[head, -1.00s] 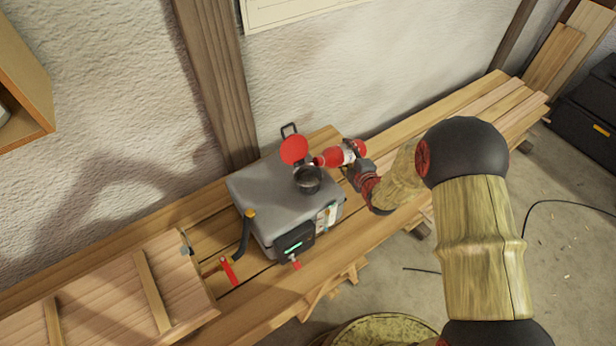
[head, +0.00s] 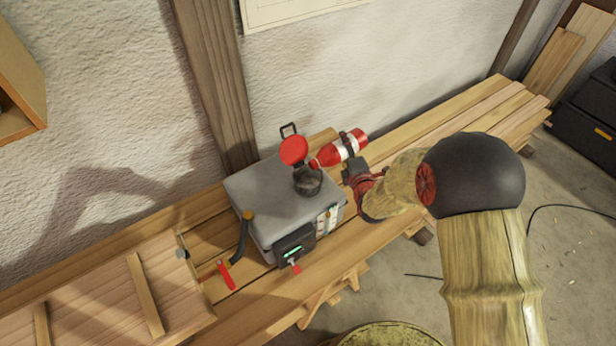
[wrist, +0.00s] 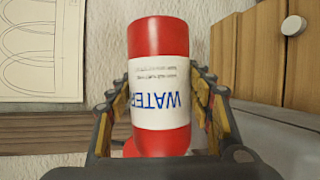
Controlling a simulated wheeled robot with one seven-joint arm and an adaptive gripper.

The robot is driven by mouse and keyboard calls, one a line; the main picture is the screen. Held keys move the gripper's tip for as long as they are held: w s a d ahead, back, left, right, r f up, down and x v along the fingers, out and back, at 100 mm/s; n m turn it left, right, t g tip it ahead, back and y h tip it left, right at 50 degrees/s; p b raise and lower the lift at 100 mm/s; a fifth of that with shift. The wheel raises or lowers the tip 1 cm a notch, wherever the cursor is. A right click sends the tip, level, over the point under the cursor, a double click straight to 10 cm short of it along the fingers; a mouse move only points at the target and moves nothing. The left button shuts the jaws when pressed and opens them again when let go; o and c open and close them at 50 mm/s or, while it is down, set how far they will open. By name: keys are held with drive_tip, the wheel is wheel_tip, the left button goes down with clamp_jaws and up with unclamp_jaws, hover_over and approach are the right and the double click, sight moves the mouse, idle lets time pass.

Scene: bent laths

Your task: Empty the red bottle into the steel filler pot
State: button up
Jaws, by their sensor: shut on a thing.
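The red bottle (head: 333,153) has a white label reading WATER. It is tipped, its neck end low at the left and its base raised at the right. Its mouth end is at or just above the rim of the steel filler pot (head: 308,182); I cannot tell whether anything flows out. The pot sits on the grey box, and its contents are too dark to tell. My gripper (head: 347,145) is shut around the bottle's middle. In the wrist view the bottle (wrist: 160,60) stands between my fingers with its label upside down; its neck is hidden.
A round red lid (head: 294,150) stands open behind the pot on the grey steam box (head: 265,195). A wooden box (head: 120,290) lies at left. The bench (head: 450,125) is clear at right.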

drive_tip(key=shift+s+a+r+n+t+b, duration=0.1)
drive_tip(key=shift+r+n+t+b, duration=0.1)
drive_tip(key=shift+r+n+b, duration=0.25)
drive_tip(key=shift+s+a+r+n+t+b, duration=0.1)
drive_tip(key=shift+r+n+t+b, duration=0.2)
drive_tip(key=shift+b, duration=0.35)
drive_tip(key=shift+r+b, duration=0.3)
drive_tip(key=shift+w+r, duration=0.1)
drive_tip(key=shift+d+r+n+b, duration=0.15)
drive_tip(key=shift+r+n+b, duration=0.1)
drive_tip(key=shift+b, duration=0.1)
drive_tip(key=shift+a+r+n+t+h+b, duration=0.35)
drive_tip(key=shift+r+n+b, duration=0.35)
drive_tip(key=shift+b, duration=0.5)
drive_tip(key=shift+s+r, duration=0.1)
drive_tip(key=shift+s, duration=0.1)
